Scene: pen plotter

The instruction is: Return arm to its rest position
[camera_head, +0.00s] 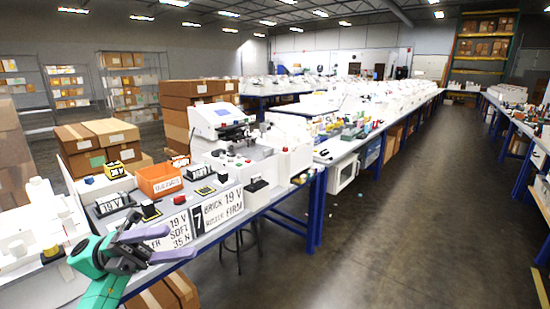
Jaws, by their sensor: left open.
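My left gripper (181,243) is at the lower left, on a green and dark grey arm that comes in from the bottom left. Its two pale purple fingers are spread apart and point right, with nothing seen between them. It is at the front edge of the near workbench (262,205), in front of the printed sign panels (180,229). A white machine with a blue-grey screen (218,122) stands farther back on the bench. I cannot tell whether it is the pen plotter. My right gripper is not in view.
An orange bin (160,181) and small boxes with buttons stand on the bench behind my gripper. Cardboard boxes (100,140) are stacked behind the bench. A stool (240,240) is partly under it. The floor aisle (400,220) on the right is clear.

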